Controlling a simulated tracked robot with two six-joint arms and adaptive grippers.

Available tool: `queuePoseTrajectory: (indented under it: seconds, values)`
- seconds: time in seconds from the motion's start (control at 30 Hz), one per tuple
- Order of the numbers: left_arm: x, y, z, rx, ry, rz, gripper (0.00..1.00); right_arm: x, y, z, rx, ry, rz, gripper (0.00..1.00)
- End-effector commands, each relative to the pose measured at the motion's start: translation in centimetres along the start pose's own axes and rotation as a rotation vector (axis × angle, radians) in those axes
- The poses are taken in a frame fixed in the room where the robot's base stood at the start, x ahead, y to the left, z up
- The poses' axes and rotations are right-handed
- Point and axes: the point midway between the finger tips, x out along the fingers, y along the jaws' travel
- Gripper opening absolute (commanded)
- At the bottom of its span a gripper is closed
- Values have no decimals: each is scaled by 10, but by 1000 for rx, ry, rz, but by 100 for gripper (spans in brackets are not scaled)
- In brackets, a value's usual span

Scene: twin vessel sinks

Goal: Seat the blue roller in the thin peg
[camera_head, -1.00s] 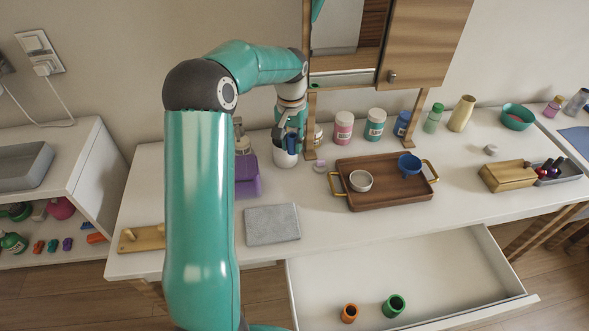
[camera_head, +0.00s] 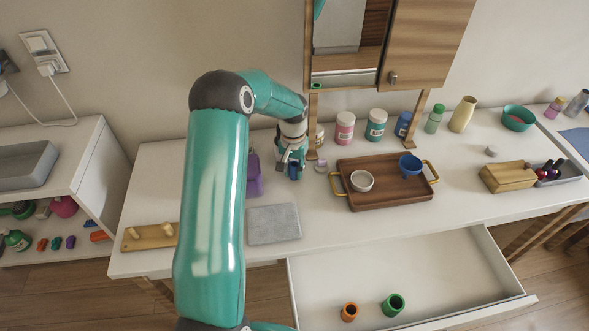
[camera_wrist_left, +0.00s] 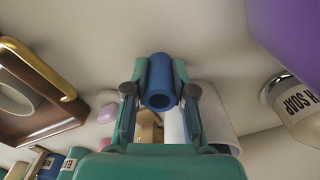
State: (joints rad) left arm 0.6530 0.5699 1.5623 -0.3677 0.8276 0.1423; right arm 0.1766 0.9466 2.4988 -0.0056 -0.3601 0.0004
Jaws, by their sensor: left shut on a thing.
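My left gripper (camera_head: 291,166) is over the counter's back part, left of the brown tray. It is shut on the blue roller (camera_wrist_left: 160,80), a hollow tube whose open end faces the left wrist camera. The roller also shows small between the fingers in the head view (camera_head: 294,171). A wooden board (camera_head: 150,244) lies at the counter's front left with two upright pegs, the left one (camera_head: 131,234) and the right one (camera_head: 169,230), partly beside my arm. I cannot tell which peg is thinner. My right gripper is not in view.
A grey mat (camera_head: 273,224) lies between the board and the brown tray (camera_head: 385,197). A purple container (camera_head: 254,178) stands just left of the gripper. Several jars stand behind the tray. An open drawer (camera_head: 440,270) holds an orange ring (camera_head: 349,312) and a green ring (camera_head: 393,305).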

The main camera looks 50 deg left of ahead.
Motion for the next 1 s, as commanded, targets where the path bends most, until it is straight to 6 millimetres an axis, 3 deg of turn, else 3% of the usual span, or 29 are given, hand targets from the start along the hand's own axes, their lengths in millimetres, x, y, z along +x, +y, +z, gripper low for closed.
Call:
queuePoseTrajectory:
  seconds: [0.1,0.13,0.3,0.7,0.87,1.0]
  values:
    - [3,0,0,0,0,0,11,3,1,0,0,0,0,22]
    - [2,0,0,0,0,0,26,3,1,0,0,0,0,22]
    - [1,0,0,-1,0,0,49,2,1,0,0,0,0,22]
    - [-5,0,-1,-1,2,0,49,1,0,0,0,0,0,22]
    - [-27,0,-2,-2,6,0,49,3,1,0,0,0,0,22]
    - [-55,0,-2,1,7,0,49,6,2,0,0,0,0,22]
